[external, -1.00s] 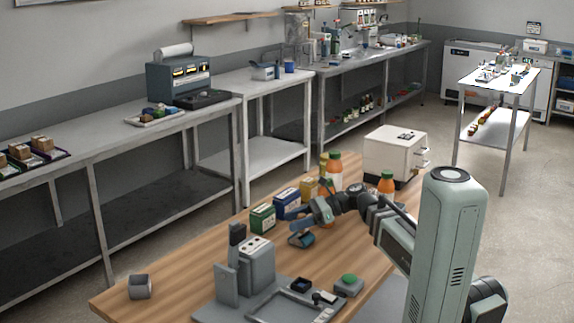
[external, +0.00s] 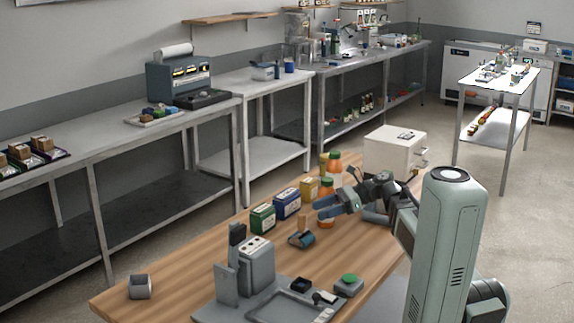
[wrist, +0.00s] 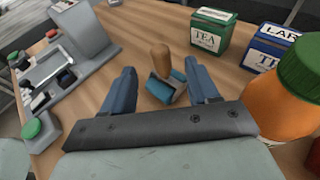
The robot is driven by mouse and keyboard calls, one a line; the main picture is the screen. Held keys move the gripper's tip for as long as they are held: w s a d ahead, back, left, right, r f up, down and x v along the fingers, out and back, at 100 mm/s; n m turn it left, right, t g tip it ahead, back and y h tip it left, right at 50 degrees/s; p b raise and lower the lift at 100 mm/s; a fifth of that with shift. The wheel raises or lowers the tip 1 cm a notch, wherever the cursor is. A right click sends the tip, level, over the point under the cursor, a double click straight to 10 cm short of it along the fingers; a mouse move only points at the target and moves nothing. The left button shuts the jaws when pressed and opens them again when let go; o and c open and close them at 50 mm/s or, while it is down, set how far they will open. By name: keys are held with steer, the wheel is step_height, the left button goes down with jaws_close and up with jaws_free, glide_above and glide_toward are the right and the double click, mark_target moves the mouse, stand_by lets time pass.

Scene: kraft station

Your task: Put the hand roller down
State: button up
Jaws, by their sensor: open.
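The hand roller (external: 301,238) rests on the wooden table, with a blue head and a tan wooden handle pointing up. It also shows in the wrist view (wrist: 163,86), ahead of my gripper and apart from it. My gripper (external: 325,206) is open and empty, raised to the right of the roller and above the table. In the wrist view its two blue fingers (wrist: 160,82) stand wide apart, with the roller seen between them.
A green tea box (external: 262,218) and a blue box (external: 287,204) stand behind the roller. Orange bottles (wrist: 275,106) with green caps are close on the right. A grey device (external: 257,268) stands on the front left. Bare wood lies left of the roller.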

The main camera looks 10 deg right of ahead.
steer(key=shift+v, duration=1.5)
